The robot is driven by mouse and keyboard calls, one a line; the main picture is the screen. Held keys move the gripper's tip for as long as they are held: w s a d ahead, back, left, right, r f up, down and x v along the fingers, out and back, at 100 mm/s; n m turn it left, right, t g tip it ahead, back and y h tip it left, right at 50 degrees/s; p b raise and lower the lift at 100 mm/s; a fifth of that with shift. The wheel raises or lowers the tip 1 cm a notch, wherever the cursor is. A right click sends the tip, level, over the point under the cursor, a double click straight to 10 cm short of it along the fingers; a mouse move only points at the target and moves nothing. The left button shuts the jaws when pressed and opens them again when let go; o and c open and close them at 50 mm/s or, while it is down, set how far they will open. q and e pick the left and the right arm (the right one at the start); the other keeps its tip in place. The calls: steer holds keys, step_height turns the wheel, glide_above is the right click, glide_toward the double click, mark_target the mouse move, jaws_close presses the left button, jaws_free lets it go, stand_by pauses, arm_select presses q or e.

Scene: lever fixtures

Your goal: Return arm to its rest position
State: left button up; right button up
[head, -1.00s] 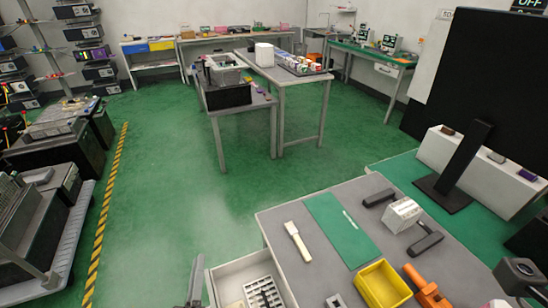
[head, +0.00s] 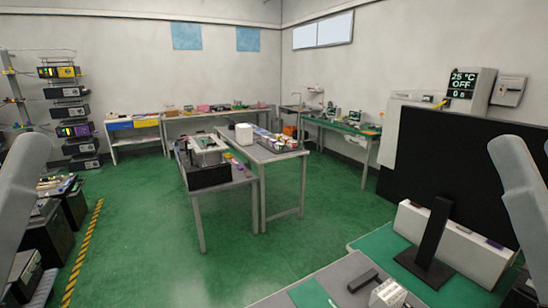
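Part of my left arm (head: 14,205) rises along the left edge in the head view. Part of my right arm (head: 525,190) rises along the right edge. Neither gripper shows, so their fingers and anything in them are hidden from this view. A white block (head: 389,294) with a black lever handle (head: 363,281) beside it stands on the grey workbench (head: 320,277) at the bottom, partly cut off by the frame edge.
A green mat (head: 312,294) lies on the bench. Other benches (head: 262,155) stand further off. Green floor (head: 145,235) is open at the left middle.

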arm_select(q)
step_height(320, 180, up, 36)
steer(key=p, duration=3.3)
steer(key=shift+r+h, duration=0.25)
steer(key=shift+h, duration=0.05)
arm_select(e)
step_height(320, 180, up, 37)
steer(key=shift+f, duration=0.1)
